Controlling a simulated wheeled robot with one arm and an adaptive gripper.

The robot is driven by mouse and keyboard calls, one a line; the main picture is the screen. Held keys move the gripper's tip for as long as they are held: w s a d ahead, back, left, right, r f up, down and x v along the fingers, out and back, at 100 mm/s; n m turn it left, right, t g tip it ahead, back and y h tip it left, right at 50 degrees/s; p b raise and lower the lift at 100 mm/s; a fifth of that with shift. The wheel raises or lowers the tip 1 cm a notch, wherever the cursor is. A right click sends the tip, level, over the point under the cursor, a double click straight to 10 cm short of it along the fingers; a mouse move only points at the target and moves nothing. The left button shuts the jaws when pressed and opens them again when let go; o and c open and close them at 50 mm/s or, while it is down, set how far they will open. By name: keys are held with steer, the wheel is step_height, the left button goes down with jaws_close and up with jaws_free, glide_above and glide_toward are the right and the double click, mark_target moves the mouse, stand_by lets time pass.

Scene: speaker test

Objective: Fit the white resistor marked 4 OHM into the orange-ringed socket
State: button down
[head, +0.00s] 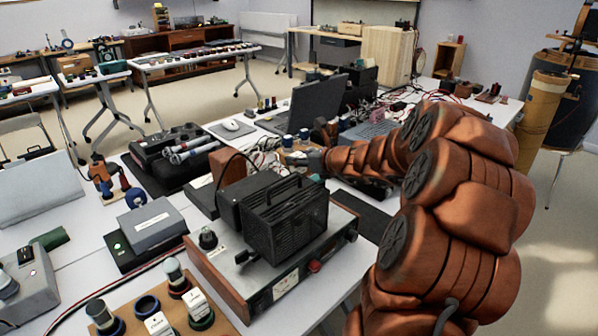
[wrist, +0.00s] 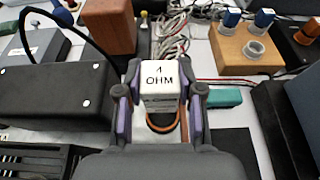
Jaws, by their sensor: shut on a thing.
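The white resistor (wrist: 160,82), its top lettered OHM under a digit that looks like 4, is between the two fingers of my gripper (wrist: 158,98) in the wrist view. My gripper is shut on it and it looks upright. An orange ring (wrist: 163,128) around a dark centre shows just below the resistor, between the fingers; it looks like the orange-ringed socket. The resistor hides its far part, and I cannot tell whether the two touch. In the head view my arm reaches to the table's middle; the resistor and ring cannot be made out there.
A wooden block (wrist: 232,58) with blue-topped plugs and an empty grey ring stands to the right. A black box (wrist: 50,97) is on the left and a red-brown block (wrist: 106,27) behind it. Loose cables lie behind. A black-caged instrument (head: 285,220) stands in front in the head view.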

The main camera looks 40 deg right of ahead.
mark_target(303, 168)
steer(key=shift+f, duration=1.7)
steer(key=shift+f+b, duration=0.3)
steer(key=shift+b, duration=0.25)
steer(key=c, duration=0.7)
jaws_free()
steer(key=shift+r, duration=0.1)
steer(key=shift+r+p, duration=0.2)
steer(key=shift+p, duration=0.1)
steer(key=shift+s+d+r, duration=0.1)
steer(key=shift+s+r, duration=0.1)
steer(key=shift+s, duration=0.1)
steer(key=p+v, duration=0.1)
steer(key=v, duration=1)
steer(key=shift+s, duration=0.25)
